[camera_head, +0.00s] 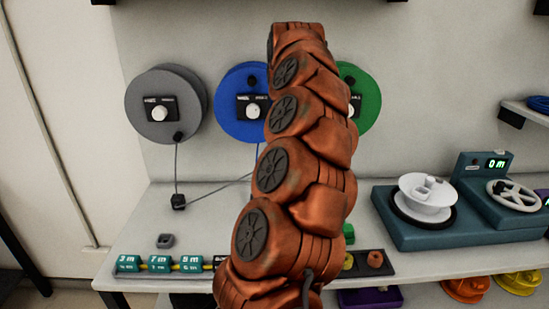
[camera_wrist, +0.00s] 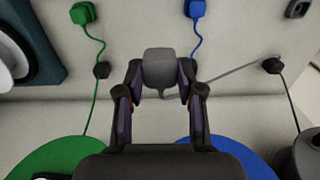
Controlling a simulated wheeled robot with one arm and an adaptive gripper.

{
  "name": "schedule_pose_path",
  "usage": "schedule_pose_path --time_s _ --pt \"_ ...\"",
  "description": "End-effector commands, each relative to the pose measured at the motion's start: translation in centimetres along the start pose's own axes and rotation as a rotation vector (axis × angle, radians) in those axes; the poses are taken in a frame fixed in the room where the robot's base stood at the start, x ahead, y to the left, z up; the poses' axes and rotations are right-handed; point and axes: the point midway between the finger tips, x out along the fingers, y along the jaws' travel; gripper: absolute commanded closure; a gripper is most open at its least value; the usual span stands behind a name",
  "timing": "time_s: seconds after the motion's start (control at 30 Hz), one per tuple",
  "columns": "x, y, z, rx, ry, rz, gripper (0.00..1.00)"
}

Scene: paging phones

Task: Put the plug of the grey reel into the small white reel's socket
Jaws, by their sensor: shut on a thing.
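The grey reel (camera_head: 150,95) hangs on the wall at left in the head view. Its cord drops to a black guide (camera_head: 178,201) and runs up right behind my arm. In the wrist view my gripper (camera_wrist: 161,85) is shut on the grey plug (camera_wrist: 160,68), with the grey cord trailing right to the guide. In the head view my arm hides the gripper and plug. The small white reel (camera_head: 424,210) sits on a teal machine at right, apart from my arm, with a small white block on top. I cannot make out its socket opening.
A blue reel (camera_head: 232,118) and a green reel (camera_head: 367,88) hang beside the grey one. A blue plug (camera_wrist: 196,8) and green plug (camera_wrist: 83,13) lie on the table. The teal machine (camera_head: 405,235) has a handwheel (camera_head: 513,195). Teal length blocks (camera_head: 158,264) line the front edge.

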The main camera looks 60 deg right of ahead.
Motion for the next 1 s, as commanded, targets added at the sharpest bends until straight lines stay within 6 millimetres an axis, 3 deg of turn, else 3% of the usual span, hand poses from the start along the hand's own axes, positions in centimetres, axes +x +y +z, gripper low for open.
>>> schedule_pose_path --time_s 0.7,1.0 --pt "-0.1 6.8 -0.2 0.002 -0.001 0.0 0.88" --pt "0.0 7.5 -0.2 0.0 -0.001 0.0 0.88"
